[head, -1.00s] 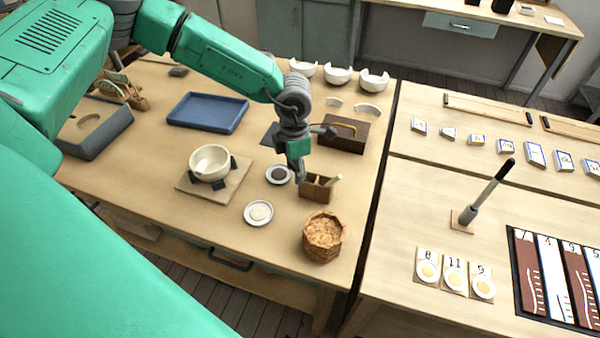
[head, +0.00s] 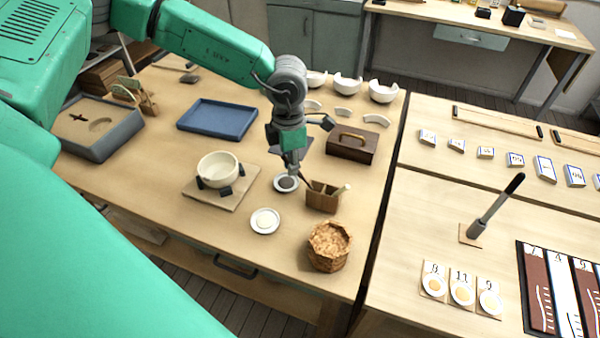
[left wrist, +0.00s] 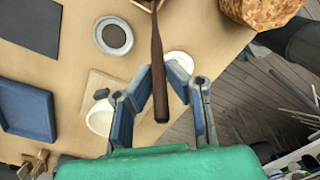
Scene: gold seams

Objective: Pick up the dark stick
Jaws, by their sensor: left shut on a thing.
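The dark stick (left wrist: 157,62) is long, thin and brown in the left wrist view, its near end between my fingers. In the head view a short part of the dark stick (head: 305,181) shows between my left gripper (head: 293,170) and the small wooden holder (head: 321,203). My left gripper also shows in the left wrist view (left wrist: 168,88) and is shut on the stick. The stick's far end reaches the holder; I cannot tell how deep it sits. A pale stick (head: 342,190) also leans in the holder. My right gripper is out of view.
A saucer with dark contents (head: 287,183) lies under the gripper. A second saucer (head: 265,221), a woven basket (head: 329,246), a cream bowl (head: 218,169) and a wooden box with a handle (head: 351,144) stand around it. A blue tray (head: 217,119) lies further left.

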